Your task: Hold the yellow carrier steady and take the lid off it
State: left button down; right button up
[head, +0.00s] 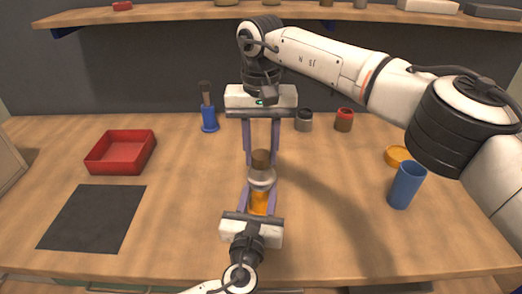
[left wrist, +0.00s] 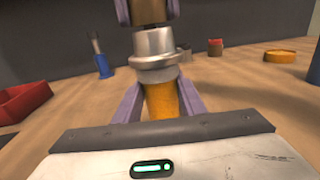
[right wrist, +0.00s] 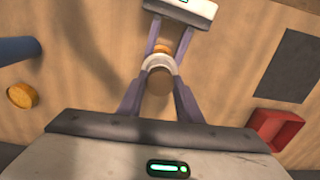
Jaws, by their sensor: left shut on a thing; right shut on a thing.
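The yellow carrier (head: 259,203) stands upright near the front middle of the table, an orange-yellow cylinder that also shows in the left wrist view (left wrist: 172,100). On top is a silver lid (head: 262,178) with a brown knob (head: 261,158); the silver flange shows in the left wrist view (left wrist: 153,47). I see no clear gap between lid and body. My left gripper (head: 260,196) is shut on the yellow body from the front. My right gripper (head: 262,163) reaches from behind and is shut on the lid at its brown knob; its fingers also show in the right wrist view (right wrist: 160,68).
A red tray (head: 121,152) and a dark mat (head: 94,217) lie at left. A blue cup (head: 407,185) and a yellow dish (head: 397,156) are at right. A blue holder (head: 209,116), a grey jar (head: 304,121) and a red-topped jar (head: 344,120) stand behind. A shelf (head: 180,14) runs above.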

aim_at(261, 154)
pick_arm(q)
jog(key=shift+f, duration=0.1)
pick_arm(e)
jog(key=shift+r, duration=0.15)
jog(key=shift+r, duration=0.95)
jog(key=shift+r, duration=2)
pick_arm(q)
jog(key=c, duration=1.1)
grip_release()
